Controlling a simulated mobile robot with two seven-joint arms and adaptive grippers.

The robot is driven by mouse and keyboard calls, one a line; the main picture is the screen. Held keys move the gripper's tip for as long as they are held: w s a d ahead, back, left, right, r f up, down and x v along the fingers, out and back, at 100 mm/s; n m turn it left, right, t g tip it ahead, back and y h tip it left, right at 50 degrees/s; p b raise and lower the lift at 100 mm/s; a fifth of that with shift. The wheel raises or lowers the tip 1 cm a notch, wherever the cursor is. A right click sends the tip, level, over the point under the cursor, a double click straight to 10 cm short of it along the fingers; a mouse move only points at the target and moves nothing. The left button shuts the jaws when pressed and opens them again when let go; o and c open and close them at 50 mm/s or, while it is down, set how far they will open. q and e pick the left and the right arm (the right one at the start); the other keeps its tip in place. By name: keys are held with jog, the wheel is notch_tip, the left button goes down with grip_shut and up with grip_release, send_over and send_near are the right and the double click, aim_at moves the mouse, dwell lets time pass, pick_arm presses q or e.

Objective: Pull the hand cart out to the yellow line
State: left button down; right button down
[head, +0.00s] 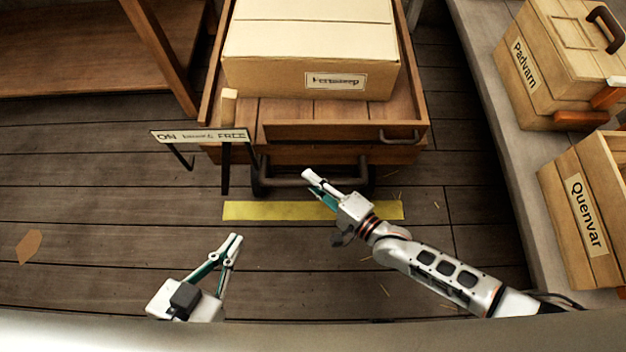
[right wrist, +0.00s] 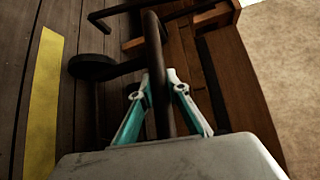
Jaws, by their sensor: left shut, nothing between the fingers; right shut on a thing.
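The wooden hand cart (head: 345,130) stands beyond the yellow line (head: 265,211), with a gap of floor between its front edge and the line. Its dark handle bar (head: 285,183) hangs low at the front, just behind the line. My right gripper (head: 312,180) is shut on this bar; in the right wrist view the bar (right wrist: 154,60) passes between the fingers (right wrist: 158,85). The yellow line (right wrist: 42,100) lies to the left there. My left gripper (head: 236,240) is shut and empty, nearer than the line and apart from the cart.
A cardboard box (head: 310,45) rides on the cart. A sign (head: 200,136) reading ON and FREE stands at its front left, a pale wooden lever (head: 229,105) above FREE. Crates (head: 580,205) line the right ledge; a shelf (head: 90,50) is at left.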

jog(key=shift+s, duration=0.25)
jog(key=c, duration=2)
grip_release()
jog(key=shift+o, duration=0.4)
jog(key=v, duration=0.7)
jog(key=shift+s+d, duration=0.15)
jog(key=shift+s, duration=0.05)
